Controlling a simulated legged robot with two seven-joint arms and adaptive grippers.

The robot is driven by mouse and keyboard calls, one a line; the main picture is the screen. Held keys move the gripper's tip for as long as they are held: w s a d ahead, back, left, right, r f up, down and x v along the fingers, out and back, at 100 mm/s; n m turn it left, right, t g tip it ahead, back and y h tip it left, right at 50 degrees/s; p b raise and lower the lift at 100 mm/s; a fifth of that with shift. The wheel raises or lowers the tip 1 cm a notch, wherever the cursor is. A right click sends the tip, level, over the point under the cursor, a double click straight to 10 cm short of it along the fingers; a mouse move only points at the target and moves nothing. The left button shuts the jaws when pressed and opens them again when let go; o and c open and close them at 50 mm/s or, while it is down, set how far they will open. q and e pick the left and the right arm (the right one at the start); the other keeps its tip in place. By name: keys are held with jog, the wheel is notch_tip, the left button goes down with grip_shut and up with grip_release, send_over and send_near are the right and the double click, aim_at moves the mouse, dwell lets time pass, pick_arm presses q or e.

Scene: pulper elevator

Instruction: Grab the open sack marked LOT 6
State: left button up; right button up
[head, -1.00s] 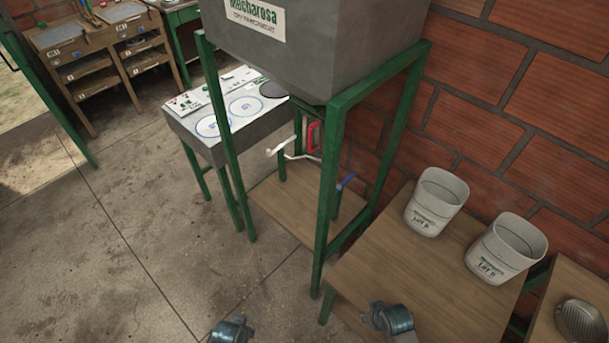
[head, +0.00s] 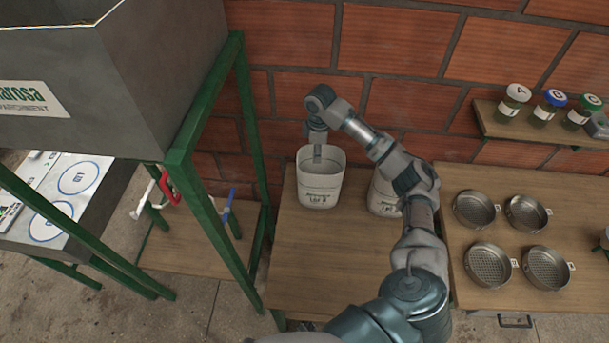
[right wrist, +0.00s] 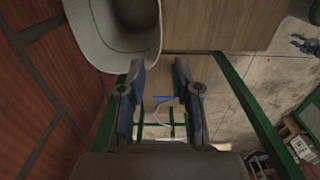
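Two pale grey open sacks stand upright side by side on the wooden table. The left sack (head: 320,187) has printing and a lot mark too small to read surely. The right sack (head: 384,195) is partly hidden behind my right arm, and its mark is not readable. My right gripper (head: 317,155) points down at the back rim of the left sack. In the right wrist view my right gripper (right wrist: 160,72) is open with nothing between its fingers. A sack rim (right wrist: 112,50) lies close beside one fingertip there. My left gripper is not in view.
A brick wall (head: 300,110) rises close behind the table (head: 305,255). A grey hopper (head: 150,70) on a green frame (head: 245,120) stands at left. Several round sieves (head: 490,265) lie on the right table, with lidded jars (head: 545,108) on a shelf.

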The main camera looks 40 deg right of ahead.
jog(key=d, duration=0.2)
send_near(320, 178)
jog(key=f, duration=0.4)
jog(key=w+a+f, duration=0.1)
jog(key=f, duration=0.1)
jog(key=shift+f, duration=0.1)
notch_tip(320, 178, down, 6)
jog(key=d+p, duration=0.1)
jog(key=shift+s, duration=0.4)
jog(key=shift+a, duration=0.15)
grip_shut()
